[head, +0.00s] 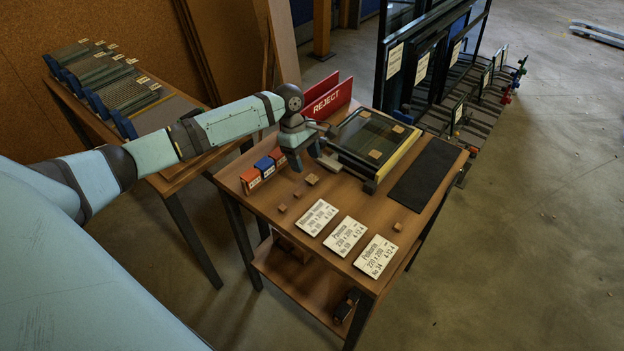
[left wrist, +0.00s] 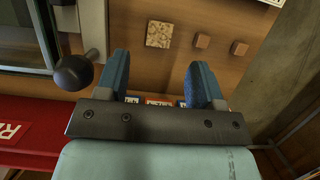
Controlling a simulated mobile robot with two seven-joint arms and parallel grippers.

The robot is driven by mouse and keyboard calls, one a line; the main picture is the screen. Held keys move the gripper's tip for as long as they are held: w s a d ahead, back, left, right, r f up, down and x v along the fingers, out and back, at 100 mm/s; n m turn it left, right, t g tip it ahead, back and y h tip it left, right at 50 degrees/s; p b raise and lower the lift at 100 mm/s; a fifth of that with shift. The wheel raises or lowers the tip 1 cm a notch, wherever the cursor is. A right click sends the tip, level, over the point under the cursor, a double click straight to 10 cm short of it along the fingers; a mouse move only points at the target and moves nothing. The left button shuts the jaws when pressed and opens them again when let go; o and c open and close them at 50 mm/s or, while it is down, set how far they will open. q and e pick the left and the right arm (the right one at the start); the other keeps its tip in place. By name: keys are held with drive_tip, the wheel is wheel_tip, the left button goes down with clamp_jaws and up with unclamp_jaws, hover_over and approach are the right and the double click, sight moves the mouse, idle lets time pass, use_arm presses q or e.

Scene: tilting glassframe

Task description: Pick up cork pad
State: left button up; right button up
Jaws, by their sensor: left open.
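Several small cork pads lie on the wooden table. The larger flat speckled pad (head: 312,179) lies in front of my left gripper (head: 303,160). Smaller cork pieces (head: 298,194) (head: 282,208) lie nearer the front left edge. In the left wrist view the larger pad (left wrist: 159,34) shows just beyond and between the open fingers (left wrist: 160,75). Two smaller pieces (left wrist: 202,41) (left wrist: 239,48) lie to its right. The left gripper points down, open and empty, apart from the pad. My right gripper is not in view.
A tilting glass frame (head: 350,166) with cork pieces on it stands right of the gripper; a dark knob (left wrist: 73,72) shows close by. Red and blue boxes (head: 265,167), a red REJECT sign (head: 328,98), label cards (head: 345,236) and a dark mat (head: 428,172) share the table.

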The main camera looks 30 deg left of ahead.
sight(311, 178)
use_arm(q)
drive_tip(key=x, duration=0.5)
drive_tip(key=shift+d, duration=0.1)
drive_tip(key=shift+r, duration=0.1)
drive_tip(key=shift+f+p, duration=0.25)
drive_tip(key=shift+p, duration=0.3)
idle(0.7)
drive_tip(key=c, duration=1)
drive_tip(key=shift+c, duration=0.2)
